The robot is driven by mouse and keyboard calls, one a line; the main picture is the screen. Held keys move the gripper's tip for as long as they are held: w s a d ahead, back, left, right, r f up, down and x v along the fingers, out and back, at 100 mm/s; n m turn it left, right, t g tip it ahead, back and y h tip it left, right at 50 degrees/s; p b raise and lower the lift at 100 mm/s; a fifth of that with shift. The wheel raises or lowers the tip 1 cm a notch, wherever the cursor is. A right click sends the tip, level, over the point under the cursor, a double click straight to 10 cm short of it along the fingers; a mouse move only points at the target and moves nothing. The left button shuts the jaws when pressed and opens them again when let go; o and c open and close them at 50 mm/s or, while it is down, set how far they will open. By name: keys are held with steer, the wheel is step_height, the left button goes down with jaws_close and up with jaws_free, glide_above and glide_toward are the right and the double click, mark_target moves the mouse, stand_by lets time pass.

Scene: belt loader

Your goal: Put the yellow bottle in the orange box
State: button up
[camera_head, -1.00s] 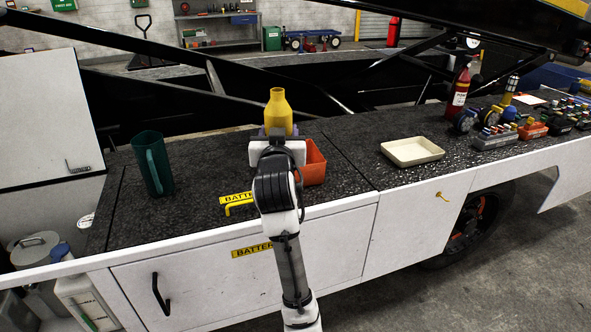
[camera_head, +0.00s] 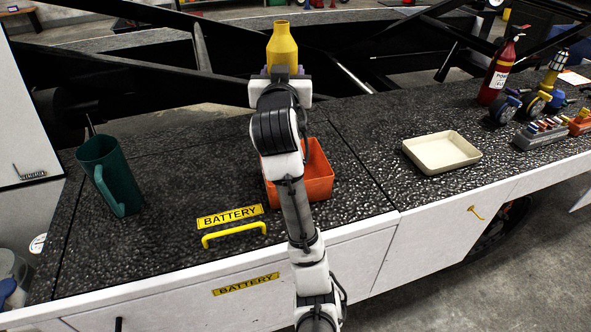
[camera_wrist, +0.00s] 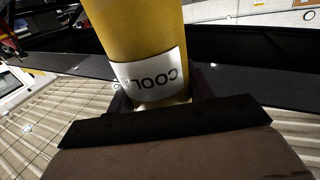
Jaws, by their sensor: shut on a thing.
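The yellow bottle (camera_head: 282,45) is upright in my gripper (camera_head: 281,74), above the back part of the black deck in the head view. In the wrist view the bottle (camera_wrist: 140,40) fills the upper middle, with a white label reading "COOL" upside down. The gripper's dark fingers (camera_wrist: 160,100) are on both sides of the bottle's lower part. The orange box (camera_head: 318,182) stands on the deck below and nearer than the gripper. My arm hides its left part and some of its inside.
A green mug (camera_head: 108,176) stands at left. A cream tray (camera_head: 441,152) lies at right, with a red extinguisher (camera_head: 499,72) and several small devices beyond it. A yellow handle (camera_head: 234,235) sits in front of the box. Dark beams (camera_head: 120,62) run behind the deck.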

step_height(320, 180, down, 20)
steer(key=p, duration=0.1)
stand_by(0.5)
steer(key=shift+w, duration=0.1)
steer(key=shift+f+b, duration=0.3)
steer(key=shift+f, duration=0.3)
steer(key=o, duration=1.3)
steer(key=shift+r, duration=0.15)
